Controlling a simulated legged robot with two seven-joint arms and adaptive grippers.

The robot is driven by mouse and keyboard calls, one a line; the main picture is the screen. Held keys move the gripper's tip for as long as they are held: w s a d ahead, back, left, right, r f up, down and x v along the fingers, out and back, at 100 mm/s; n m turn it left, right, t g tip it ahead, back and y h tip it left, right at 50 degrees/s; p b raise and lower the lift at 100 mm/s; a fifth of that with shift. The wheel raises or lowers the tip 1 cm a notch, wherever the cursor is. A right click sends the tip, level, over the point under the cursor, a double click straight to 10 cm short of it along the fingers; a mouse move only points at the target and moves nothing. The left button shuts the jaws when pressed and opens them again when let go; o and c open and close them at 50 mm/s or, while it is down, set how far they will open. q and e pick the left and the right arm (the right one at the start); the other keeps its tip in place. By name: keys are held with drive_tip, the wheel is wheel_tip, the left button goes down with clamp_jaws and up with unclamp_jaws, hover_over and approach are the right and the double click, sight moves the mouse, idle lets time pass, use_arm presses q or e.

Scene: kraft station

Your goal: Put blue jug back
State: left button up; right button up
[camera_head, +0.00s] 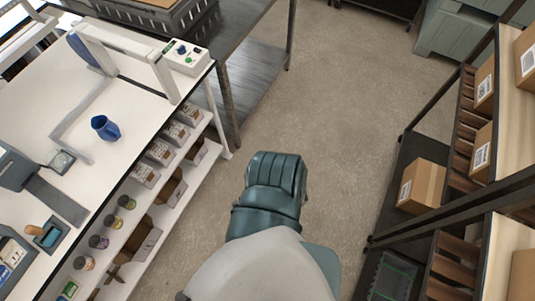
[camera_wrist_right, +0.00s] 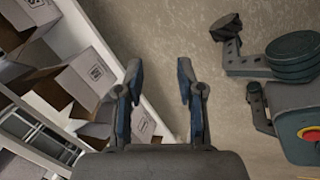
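The blue jug (camera_head: 105,127) stands on the white workbench top (camera_head: 100,165), near its right edge, in the head view. It is apart from both grippers. My right gripper (camera_wrist_right: 160,72) shows in the right wrist view. Its two fingers are spread apart with nothing between them, only floor beyond. The jug is not visible in the right wrist view. Neither gripper can be seen in the head view, and my left gripper is not in view.
Shelves under the bench hold several open cardboard boxes (camera_wrist_right: 88,73) and small cans (camera_head: 127,202). A white frame (camera_head: 125,45) and a button box (camera_head: 186,57) stand at the bench's back. A rack with cartons (camera_head: 422,186) stands right. Floor (camera_head: 335,110) between is clear.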

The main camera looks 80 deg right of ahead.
drive_tip(key=s+a+f+m+g+y, duration=0.1)
drive_tip(key=s+a+f+m, duration=0.2)
drive_tip(key=s, duration=0.6)
drive_tip(key=s+a+f+m+g, duration=0.1)
drive_tip(key=s+a+f+m, duration=0.2)
drive_tip(key=s, duration=0.7)
drive_tip(key=a+m, duration=0.2)
drive_tip(key=a, duration=0.1)
drive_tip(key=shift+g+y, duration=0.3)
drive_tip(key=shift+y, duration=0.1)
drive_tip(key=shift+w, duration=0.1)
drive_tip(key=shift+a, duration=0.1)
